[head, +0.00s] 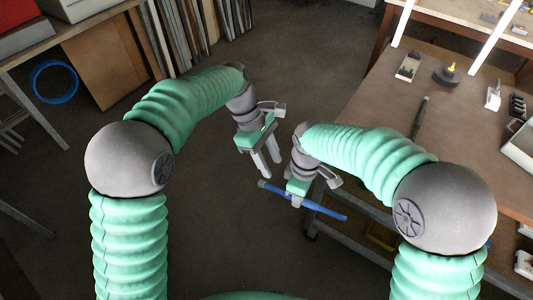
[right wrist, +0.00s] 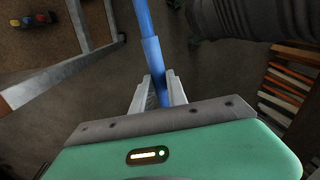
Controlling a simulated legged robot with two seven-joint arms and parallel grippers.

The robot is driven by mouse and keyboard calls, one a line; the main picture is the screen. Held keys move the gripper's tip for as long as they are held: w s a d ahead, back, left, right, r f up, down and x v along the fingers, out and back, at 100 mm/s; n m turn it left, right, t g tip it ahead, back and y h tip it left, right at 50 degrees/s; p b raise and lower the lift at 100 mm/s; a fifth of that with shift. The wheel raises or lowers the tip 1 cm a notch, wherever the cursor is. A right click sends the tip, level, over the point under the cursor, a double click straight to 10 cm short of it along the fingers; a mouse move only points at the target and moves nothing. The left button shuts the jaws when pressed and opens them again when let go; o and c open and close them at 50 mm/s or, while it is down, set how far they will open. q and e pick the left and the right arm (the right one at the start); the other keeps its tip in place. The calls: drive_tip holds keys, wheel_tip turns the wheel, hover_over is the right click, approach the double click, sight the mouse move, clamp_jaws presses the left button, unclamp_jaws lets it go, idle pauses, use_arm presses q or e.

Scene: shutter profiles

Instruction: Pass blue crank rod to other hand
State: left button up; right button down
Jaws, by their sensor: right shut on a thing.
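The blue crank rod (head: 325,212) is a long thin bar in the head view, held in the air in front of the workbench. My right gripper (head: 296,201) is shut on it, with rod sticking out on both sides. In the right wrist view the blue rod (right wrist: 151,50) runs up from between the fingers of my right gripper (right wrist: 158,88) to the top edge. My left gripper (head: 268,170) is open and empty.
A brown workbench (head: 440,85) with small parts and a white tray stands at the right, with a lower shelf (head: 365,240) beneath. Boards (head: 185,35) lean at the back left. A blue ring (head: 55,82) is at the far left. Open floor lies below the grippers.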

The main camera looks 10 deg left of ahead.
drive_tip(key=shift+w+d, duration=0.1)
drive_tip(key=shift+d, duration=0.05)
use_arm(q)
drive_tip(key=x, duration=0.9)
drive_tip(key=shift+d+f, duration=0.2)
drive_tip(key=shift+f, duration=0.05)
drive_tip(key=shift+w, duration=0.1)
clamp_jaws()
drive_tip(key=shift+w, duration=0.1)
use_arm(e)
drive_tip(key=c, duration=1.2)
unclamp_jaws()
drive_tip(key=shift+c, duration=0.2)
